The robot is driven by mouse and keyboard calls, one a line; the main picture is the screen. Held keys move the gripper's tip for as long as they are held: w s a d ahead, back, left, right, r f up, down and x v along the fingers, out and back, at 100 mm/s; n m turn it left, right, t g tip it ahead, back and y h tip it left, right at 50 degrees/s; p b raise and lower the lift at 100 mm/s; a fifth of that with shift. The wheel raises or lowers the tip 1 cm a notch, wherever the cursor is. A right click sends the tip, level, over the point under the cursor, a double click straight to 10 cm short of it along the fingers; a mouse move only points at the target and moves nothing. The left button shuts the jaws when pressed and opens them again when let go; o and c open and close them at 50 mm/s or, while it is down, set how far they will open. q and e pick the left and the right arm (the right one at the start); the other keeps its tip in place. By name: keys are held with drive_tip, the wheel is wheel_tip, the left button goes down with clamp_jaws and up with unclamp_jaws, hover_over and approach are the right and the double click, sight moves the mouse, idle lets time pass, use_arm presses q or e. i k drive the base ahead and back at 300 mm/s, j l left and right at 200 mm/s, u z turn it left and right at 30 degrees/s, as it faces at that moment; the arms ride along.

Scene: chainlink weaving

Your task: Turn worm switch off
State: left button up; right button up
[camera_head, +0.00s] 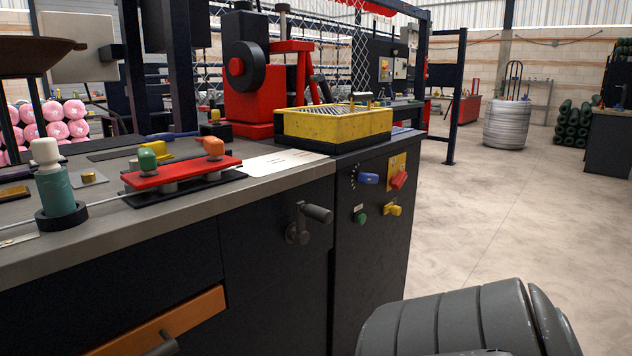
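A dark control panel on the front of the machine bench carries several switches. They are a blue knob (369,178) with marks around it, a red switch (399,179) on a yellow plate (398,161), a green button (360,218) and a yellow knob (393,210). The labels are too small to read, so I cannot tell which one is the worm switch or whether it is on or off. Neither of my grippers is in view, and nothing is seen touching the switches.
A dark crank handle (317,213) sticks out left of the panel. A yellow tray (334,126) and a red machine (252,75) stand on the bench. A large grey ribbed shape (450,318) fills the lower right. The floor (500,210) right of the bench is clear.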

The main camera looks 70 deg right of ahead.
sight(396, 180)
drive_tip(key=z, duration=2.6)
drive_tip(key=i+l+u, duration=0.4)
drive_tip(key=l, duration=0.2)
drive_tip(key=i+l+u, duration=0.15)
drive_tip(key=l, duration=0.2)
drive_tip(key=i+l+u, duration=0.2)
drive_tip(key=l, duration=0.15)
drive_tip(key=k, duration=0.05)
